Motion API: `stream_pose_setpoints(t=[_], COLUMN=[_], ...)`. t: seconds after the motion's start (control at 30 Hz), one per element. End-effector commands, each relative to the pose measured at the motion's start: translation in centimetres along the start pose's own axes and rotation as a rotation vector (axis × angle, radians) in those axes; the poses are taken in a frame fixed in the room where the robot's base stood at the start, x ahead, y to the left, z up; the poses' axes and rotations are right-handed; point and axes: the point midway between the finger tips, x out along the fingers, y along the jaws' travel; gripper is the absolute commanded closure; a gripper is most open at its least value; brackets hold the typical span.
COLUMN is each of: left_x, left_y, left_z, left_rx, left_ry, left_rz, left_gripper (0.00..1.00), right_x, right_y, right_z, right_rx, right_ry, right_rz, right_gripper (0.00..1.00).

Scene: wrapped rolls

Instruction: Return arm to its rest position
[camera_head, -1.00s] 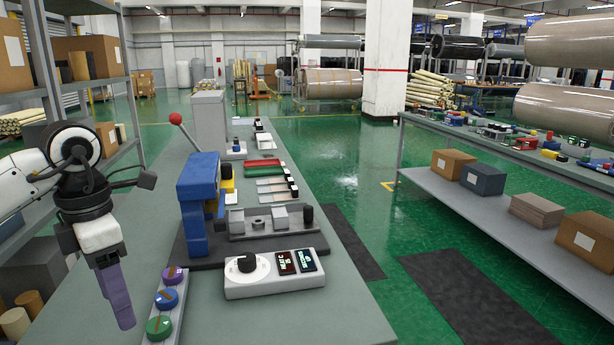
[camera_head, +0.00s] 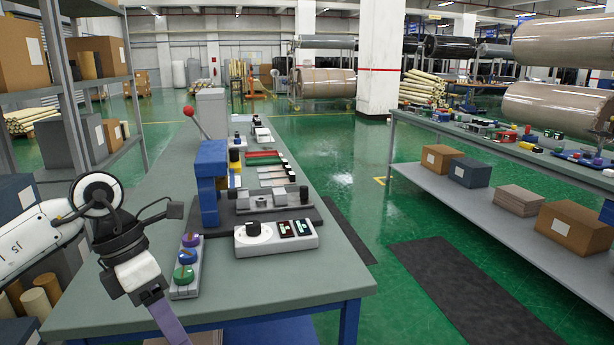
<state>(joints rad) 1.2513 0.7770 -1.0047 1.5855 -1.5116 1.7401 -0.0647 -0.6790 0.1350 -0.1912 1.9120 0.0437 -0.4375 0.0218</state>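My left arm comes in from the left edge. Its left gripper (camera_head: 166,322) points downward near the bottom edge, in front of the green-topped workbench (camera_head: 270,288). Its purple fingers are seen nearly edge-on and the tips are cut off by the frame, so whether they are apart is unclear. Nothing held shows at the visible part. My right arm and gripper are not in view.
On the bench stand a control box with a dial (camera_head: 276,238), a strip of coloured knobs (camera_head: 186,266) and a blue press (camera_head: 212,182). A shelf (camera_head: 77,85) stands at left, close to my arm. A long rack (camera_head: 470,198) stands at right; green floor lies between.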

Motion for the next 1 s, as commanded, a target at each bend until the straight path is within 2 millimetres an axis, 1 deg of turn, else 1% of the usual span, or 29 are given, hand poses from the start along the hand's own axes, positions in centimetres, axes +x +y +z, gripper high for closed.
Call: stream_pose_setpoints(t=[0.03, 0.07, 0.17, 0.2, 0.27, 0.3, 0.37, 0.4, 0.47, 0.5, 0.57, 0.63, 0.67, 0.7, 0.77, 0.8, 0.87, 0.9, 0.97, 1.0], left_x=[1.3, 2.0, 4.5, 5.5, 6.9, 7.4, 7.7, 7.5, 6.8, 6.3, 5.6, 5.2, 5.3, 5.6, 6.7, 7.9, 10.4, 12.4, 15.6, 17.8], left_y=[-1.3, -2.1, -5.5, -7.2, -10.4, -12.6, -15.6, -17.1, -18.6, -19.1, -18.9, -17.6, -16.6, -15.2, -12.6, -10.7, -7.9, -6.3, -4.4, -3.5], left_z=[0.8, 1.2, 3.2, 4.2, 5.8, 7.0, 8.8, 9.8, 11.3, 12.2, 13.2, 13.8, 13.9, 13.8, 13.1, 12.2, 10.3, 8.6, 5.8, 3.8], left_rx=[0.01, 0.013, 0.015, 0.008, -0.016, -0.047, -0.115, -0.175, -0.284, -0.37, -0.519, -0.72, -0.816, -0.949, -1.167, -1.321, -1.567, -1.736, -1.971, -2.121], left_ry=[-0.026, -0.047, -0.133, -0.177, -0.26, -0.324, -0.425, -0.492, -0.591, -0.653, -0.743, -0.838, -0.875, -0.923, -0.984, -1.019, -1.06, -1.079, -1.093, -1.094], left_rz=[-0.053, -0.087, -0.227, -0.302, -0.439, -0.543, -0.703, -0.806, -0.956, -1.05, -1.183, -1.322, -1.375, -1.439, -1.52, -1.562, -1.606, -1.622, -1.624, -1.615], left_gripper=[0.42, 0.42, 0.42, 0.42, 0.42, 0.42, 0.42, 0.42, 0.42, 0.42, 0.42, 0.42, 0.42, 0.42, 0.42, 0.42, 0.42, 0.42, 0.42, 0.42], right_x=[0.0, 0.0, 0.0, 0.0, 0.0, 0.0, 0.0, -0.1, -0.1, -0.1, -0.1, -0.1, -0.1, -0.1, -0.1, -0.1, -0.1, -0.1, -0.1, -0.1], right_y=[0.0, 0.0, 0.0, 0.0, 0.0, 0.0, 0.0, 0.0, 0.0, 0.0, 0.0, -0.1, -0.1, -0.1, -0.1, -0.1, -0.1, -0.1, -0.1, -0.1], right_z=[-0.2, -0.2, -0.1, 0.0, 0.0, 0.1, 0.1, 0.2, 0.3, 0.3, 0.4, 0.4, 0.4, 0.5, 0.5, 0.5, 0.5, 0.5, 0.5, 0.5], right_rx=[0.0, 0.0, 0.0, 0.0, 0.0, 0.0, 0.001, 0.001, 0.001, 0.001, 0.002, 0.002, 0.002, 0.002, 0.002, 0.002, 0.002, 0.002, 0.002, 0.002], right_ry=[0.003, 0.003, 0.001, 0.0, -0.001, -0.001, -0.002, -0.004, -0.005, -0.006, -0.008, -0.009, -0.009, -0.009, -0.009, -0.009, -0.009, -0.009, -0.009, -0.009], right_rz=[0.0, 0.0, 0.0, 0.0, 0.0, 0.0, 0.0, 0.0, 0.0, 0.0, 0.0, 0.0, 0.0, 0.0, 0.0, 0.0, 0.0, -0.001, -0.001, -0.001], right_gripper=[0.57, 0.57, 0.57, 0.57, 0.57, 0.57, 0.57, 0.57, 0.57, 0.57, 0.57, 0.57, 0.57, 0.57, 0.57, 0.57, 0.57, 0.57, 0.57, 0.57])
